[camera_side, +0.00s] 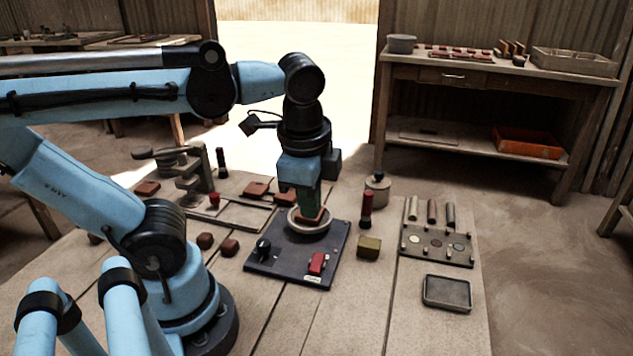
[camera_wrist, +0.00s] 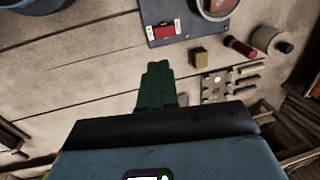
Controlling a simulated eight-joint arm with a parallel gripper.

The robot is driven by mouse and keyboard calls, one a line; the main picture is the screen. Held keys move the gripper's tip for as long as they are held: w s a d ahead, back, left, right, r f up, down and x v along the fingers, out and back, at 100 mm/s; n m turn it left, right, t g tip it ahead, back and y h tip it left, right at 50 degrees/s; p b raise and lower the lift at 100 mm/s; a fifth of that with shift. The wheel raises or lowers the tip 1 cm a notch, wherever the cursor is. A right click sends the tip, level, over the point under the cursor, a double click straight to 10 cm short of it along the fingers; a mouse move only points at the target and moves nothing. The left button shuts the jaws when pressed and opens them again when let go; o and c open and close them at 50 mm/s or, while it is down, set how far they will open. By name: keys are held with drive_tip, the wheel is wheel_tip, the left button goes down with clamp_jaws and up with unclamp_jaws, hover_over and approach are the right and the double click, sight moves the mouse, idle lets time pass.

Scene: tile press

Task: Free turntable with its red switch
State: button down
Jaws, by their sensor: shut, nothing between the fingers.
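The turntable (camera_side: 293,225) is a pale round dish on a dark base panel (camera_side: 285,270), with a reddish-brown piece on it. Its rim also shows at the top right of the wrist view (camera_wrist: 208,14). The red switch (camera_side: 317,263) sits on the panel's front right part, above a small white label; it also shows in the wrist view (camera_wrist: 164,31). My gripper (camera_side: 308,205) is shut and empty, its green fingers in front of part of the dish in the side view. In the wrist view the fingertips (camera_wrist: 158,66) appear apart from the switch. I cannot tell their exact height.
A black knob (camera_side: 262,247) stands on the panel's left. A olive block (camera_side: 368,247), a red-and-black upright tool (camera_side: 366,208) and a lidded jar (camera_side: 377,190) stand to the right. A dark tray (camera_side: 447,292) lies at front right. Brown blocks (camera_side: 229,247) lie left.

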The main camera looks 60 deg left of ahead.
sight(318, 256)
drive_tip(key=shift+w+a, duration=0.45)
drive_tip(key=shift+a, duration=0.15)
drive_tip(key=shift+w+a+f, duration=0.35)
drive_tip(key=shift+f, duration=1.9)
drive_tip(key=shift+w+a+f, duration=0.3)
drive_tip(key=shift+w+f, duration=0.05)
drive_tip(key=shift+f, duration=1.9)
drive_tip(key=shift+w+a+f, duration=0.35)
drive_tip(key=shift+f, duration=1.9)
drive_tip(key=shift+a+f, duration=0.1)
